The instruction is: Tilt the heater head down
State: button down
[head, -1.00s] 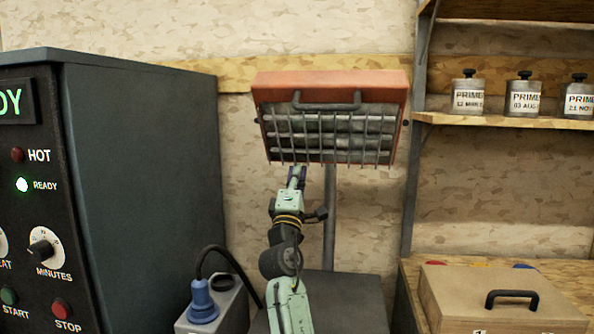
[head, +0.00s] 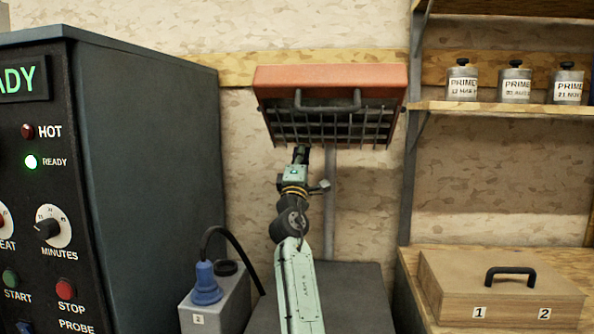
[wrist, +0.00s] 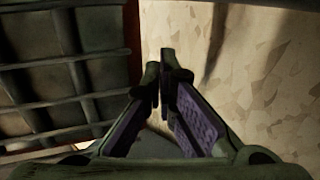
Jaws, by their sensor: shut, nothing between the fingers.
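The heater head (head: 330,80) is an orange-red housing with a dark handle (head: 328,104) across its front and a metal grille (head: 345,130) below. It sits on an upright post (head: 330,200) and its grille faces forward and down. My gripper (head: 301,152) is at the grille's lower edge, left of the post. In the wrist view my gripper (wrist: 165,85) shows its fingers close together at the tips with nothing between them. The grille (wrist: 55,75) fills the left of the wrist view. I cannot tell whether the fingers touch the head.
A dark oven cabinet (head: 150,170) with a control panel stands at the left. A grey box with a blue plug (head: 206,285) is at lower left. At the right are a shelf with primer cans (head: 515,85) and a wooden box (head: 500,285). Wall lies behind.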

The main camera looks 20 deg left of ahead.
jog(key=shift+r, duration=0.15)
jog(key=shift+s, duration=0.1)
jog(key=v, duration=1.2)
